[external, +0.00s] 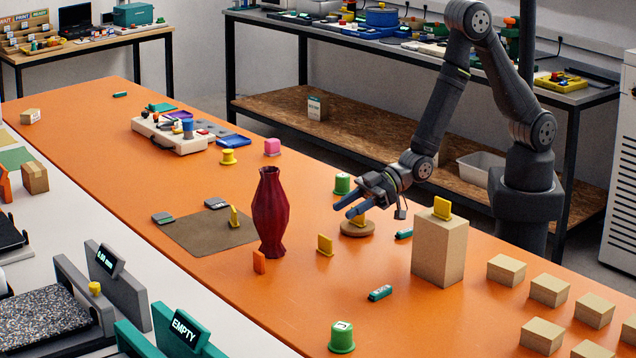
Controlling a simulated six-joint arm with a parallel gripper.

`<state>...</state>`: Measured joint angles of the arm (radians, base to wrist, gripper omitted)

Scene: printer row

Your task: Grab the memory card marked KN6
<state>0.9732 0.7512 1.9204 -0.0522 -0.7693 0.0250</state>
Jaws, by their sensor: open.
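My gripper (344,210) is open and empty, its blue fingers pointing left above the table. Several small upright yellow cards could be memory cards. One yellow card (358,221) stands on a round wooden disc (352,231), just below my fingers and partly near them in the picture. Another yellow card (325,245) stands on the orange table to the left of the disc. A third yellow card (442,208) is on top of a tall cardboard block (438,250). One more yellow card (234,216) stands on the brown mat (205,238). I cannot read KN6 on any.
A tall dark red vase (270,215) stands left of my gripper. An orange piece (259,262) is beside it. Several small boxes (506,270) fill the right. The table's front middle is fairly clear.

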